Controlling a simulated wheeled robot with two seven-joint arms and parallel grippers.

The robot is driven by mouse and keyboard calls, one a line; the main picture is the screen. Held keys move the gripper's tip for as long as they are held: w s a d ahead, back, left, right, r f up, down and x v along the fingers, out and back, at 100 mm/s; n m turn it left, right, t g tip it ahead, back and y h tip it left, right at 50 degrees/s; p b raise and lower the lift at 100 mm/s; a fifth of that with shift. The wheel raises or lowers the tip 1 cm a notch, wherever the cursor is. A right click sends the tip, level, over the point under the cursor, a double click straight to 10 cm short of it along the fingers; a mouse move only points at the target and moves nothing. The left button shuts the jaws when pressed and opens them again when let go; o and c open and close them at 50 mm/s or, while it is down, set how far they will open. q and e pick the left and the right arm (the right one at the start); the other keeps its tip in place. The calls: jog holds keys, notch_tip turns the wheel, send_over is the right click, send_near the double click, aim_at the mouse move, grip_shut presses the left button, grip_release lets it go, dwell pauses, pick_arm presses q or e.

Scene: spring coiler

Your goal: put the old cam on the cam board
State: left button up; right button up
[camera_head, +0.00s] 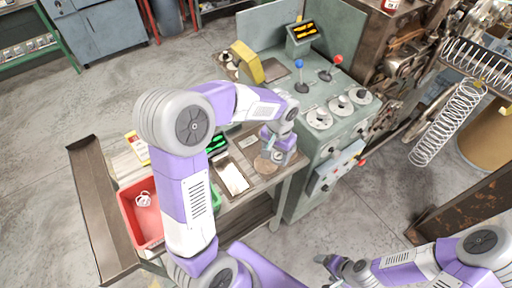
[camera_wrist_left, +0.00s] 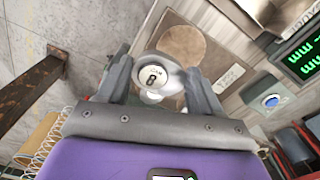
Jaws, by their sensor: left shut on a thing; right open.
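The cam sits between both fingers in the left wrist view (camera_wrist_left: 160,88). In the head view the disc (camera_head: 264,166) shows beside and below the gripper. I cannot tell if the cam touches anything below it. I cannot tell for sure which surface is the cam board. My right gripper (camera_head: 330,264) is open and empty at the bottom, low beside the bench.
The bench holds a red bin (camera_head: 145,226), a tray with a pale sheet (camera_head: 232,178) and a green display (camera_head: 216,143). The green machine (camera_head: 330,90) with round dials and blue and red knobs stands behind on the right. A large spring (camera_head: 447,120) hangs at the right.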

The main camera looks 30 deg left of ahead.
aim_at(266, 164)
pick_arm(q)
jog(key=a, duration=0.1)
jog(key=a+f, duration=0.1)
jog(key=a+b, duration=0.1)
jog(key=shift+w+a+f, duration=0.2)
jog(key=shift+a+f, duration=0.15)
jog(key=shift+f+b, duration=0.5)
jog(key=shift+f, duration=2.25)
jog(key=shift+f, duration=0.2)
jog(key=o, duration=1.2)
jog(key=shift+r, duration=0.15)
